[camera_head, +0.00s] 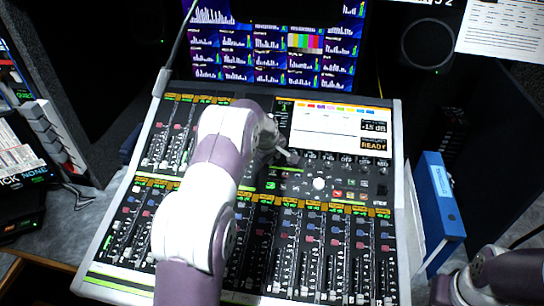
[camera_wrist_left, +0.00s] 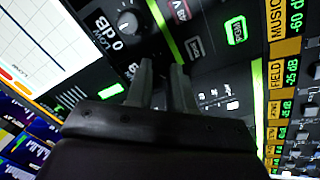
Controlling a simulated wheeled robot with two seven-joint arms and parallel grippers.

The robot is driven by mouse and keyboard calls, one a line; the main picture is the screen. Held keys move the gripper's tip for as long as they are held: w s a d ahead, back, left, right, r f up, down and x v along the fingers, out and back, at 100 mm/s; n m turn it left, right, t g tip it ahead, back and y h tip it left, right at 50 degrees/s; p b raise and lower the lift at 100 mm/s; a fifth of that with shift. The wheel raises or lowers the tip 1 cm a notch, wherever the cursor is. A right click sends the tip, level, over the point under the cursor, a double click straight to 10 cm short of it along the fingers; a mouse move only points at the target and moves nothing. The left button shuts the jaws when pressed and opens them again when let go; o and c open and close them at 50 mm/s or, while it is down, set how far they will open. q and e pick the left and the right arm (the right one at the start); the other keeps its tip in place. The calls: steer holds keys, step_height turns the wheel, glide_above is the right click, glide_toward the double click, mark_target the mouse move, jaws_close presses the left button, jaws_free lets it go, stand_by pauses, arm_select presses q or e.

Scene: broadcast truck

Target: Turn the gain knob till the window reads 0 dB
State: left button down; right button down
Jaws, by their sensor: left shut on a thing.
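The mixing console (camera_head: 106,250) fills the middle of the head view. Its window (camera_head: 374,126) reads 15 dB, the sign too small to be sure of, above a second window (camera_head: 374,145) reading READY. My left gripper (camera_head: 288,157) reaches down to the panel just below the console's screen. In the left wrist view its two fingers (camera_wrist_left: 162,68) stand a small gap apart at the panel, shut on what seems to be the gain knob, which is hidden. Another knob (camera_wrist_left: 128,22) beside a LOW 0 dB label is clear of the fingers. My right gripper is out of view.
A large white knob (camera_head: 319,184) sits right of and below my left gripper. Fader rows (camera_head: 330,260) lie in front. A blue binder (camera_head: 440,205) stands right of the console; a monitor wall (camera_head: 270,55) stands behind. My right arm (camera_head: 500,275) is at the bottom right.

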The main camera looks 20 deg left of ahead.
arm_select(q)
steer(key=c, duration=1)
jaws_free()
steer(key=a+b+v, duration=0.1)
steer(key=b+v, duration=0.1)
steer(key=v, duration=1)
steer(key=shift+d+r, duration=0.35)
steer(key=shift+d, duration=0.2)
steer(key=shift+s, duration=0.1)
steer(key=s+d+f+m+g, duration=0.1)
steer(key=s+d+m, duration=0.2)
steer(key=s, duration=0.6)
steer(key=s+d+f+m+g, duration=0.1)
steer(key=s+d+m, duration=0.3)
steer(key=s, duration=0.5)
steer(key=s+d+f+m+g, duration=0.1)
steer(key=s+d+m, duration=0.3)
steer(key=s, duration=0.5)
steer(key=shift+s+d+f+m+g+h, duration=0.2)
steer(key=shift+s+f+m+g+h, duration=0.35)
steer(key=shift+m, duration=0.55)
